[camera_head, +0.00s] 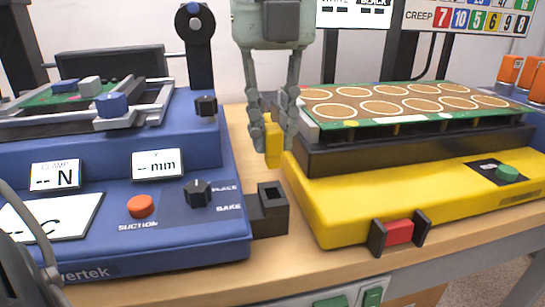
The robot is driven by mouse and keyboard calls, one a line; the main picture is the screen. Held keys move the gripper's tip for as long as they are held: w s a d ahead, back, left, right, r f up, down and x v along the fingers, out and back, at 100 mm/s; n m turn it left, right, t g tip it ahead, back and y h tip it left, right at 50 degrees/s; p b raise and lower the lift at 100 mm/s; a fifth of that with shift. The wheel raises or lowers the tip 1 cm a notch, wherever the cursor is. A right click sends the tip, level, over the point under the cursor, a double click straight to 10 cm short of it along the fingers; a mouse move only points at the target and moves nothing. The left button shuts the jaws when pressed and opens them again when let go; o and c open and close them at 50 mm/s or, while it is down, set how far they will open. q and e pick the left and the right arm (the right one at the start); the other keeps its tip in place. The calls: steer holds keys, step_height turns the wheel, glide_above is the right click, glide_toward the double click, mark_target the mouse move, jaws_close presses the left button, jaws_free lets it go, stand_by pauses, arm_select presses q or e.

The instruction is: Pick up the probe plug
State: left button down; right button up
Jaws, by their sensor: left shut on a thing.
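My left gripper (273,138) hangs down at the centre of the view, between the blue station and the yellow station. Its two fingers are shut on a small yellow block (273,152), which looks like the probe plug. The fingers hide part of it. It shows just above the wooden bench, close to the yellow station's left corner; I cannot tell whether it touches anything. My right gripper is not in view.
A blue station (190,235) with knobs and an orange button stands left, with a black open socket (271,195) on its right side. A yellow station (400,190) carries a green board (420,102). A red block (398,232) sits between dark brackets in front. Bare bench (290,262) shows between stations.

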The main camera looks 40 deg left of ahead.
arm_select(q)
step_height(320, 180, up, 7)
steer(key=shift+f+p, duration=0.1)
steer(key=shift+p, duration=0.25)
step_height(320, 180, up, 3)
steer(key=shift+r, duration=0.15)
step_height(320, 180, up, 11)
steer(key=p, duration=0.3)
glide_above(273, 126)
steer(key=shift+s+r, duration=0.1)
steer(key=shift+r, duration=0.15)
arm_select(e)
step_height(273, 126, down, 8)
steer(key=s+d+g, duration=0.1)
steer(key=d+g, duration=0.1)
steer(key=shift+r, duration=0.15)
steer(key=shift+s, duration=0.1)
